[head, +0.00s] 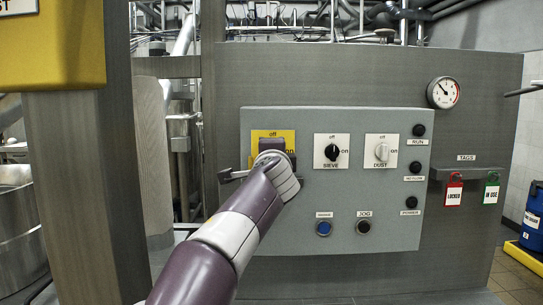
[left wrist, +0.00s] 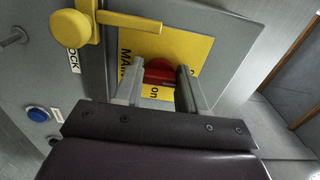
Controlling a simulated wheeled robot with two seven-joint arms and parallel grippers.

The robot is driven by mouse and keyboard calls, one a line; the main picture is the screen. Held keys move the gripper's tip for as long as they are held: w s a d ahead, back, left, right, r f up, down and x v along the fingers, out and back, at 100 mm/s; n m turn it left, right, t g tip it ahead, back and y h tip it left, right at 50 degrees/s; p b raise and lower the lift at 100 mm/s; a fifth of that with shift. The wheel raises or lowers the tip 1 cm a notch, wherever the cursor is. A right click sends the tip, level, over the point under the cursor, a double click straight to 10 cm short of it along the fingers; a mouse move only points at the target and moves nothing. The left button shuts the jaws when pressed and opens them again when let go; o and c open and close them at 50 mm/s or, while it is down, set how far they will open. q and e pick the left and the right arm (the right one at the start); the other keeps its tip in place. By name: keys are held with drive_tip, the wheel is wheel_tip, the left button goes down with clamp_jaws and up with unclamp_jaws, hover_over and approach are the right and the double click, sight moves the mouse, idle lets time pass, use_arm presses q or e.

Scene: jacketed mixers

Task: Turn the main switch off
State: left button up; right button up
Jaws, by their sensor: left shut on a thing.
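The main switch is a red knob (left wrist: 158,72) on a yellow plate (left wrist: 190,50), seen in the left wrist view between my fingers. The plate carries "MAIN" and "on" lettering there. I cannot tell clearly which way the knob points. My right gripper is not in view.
The grey panel (head: 300,220) also holds the SIEVE switch (head: 332,152), DUST switch (head: 381,152), a blue button (head: 323,228) and the JOG button (head: 363,227). Red (head: 453,193) and green (head: 491,193) tags hang right. A yellow lever (left wrist: 115,22) beside the plate lies close to my fingers.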

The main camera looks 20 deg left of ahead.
use_arm(q)
drive_tip(key=o, duration=1.1)
drive_tip(key=shift+c, duration=0.2)
drive_tip(key=b+v, duration=0.5)
drive_tip(key=v, duration=0.7)
drive_tip(key=shift+s, duration=0.35)
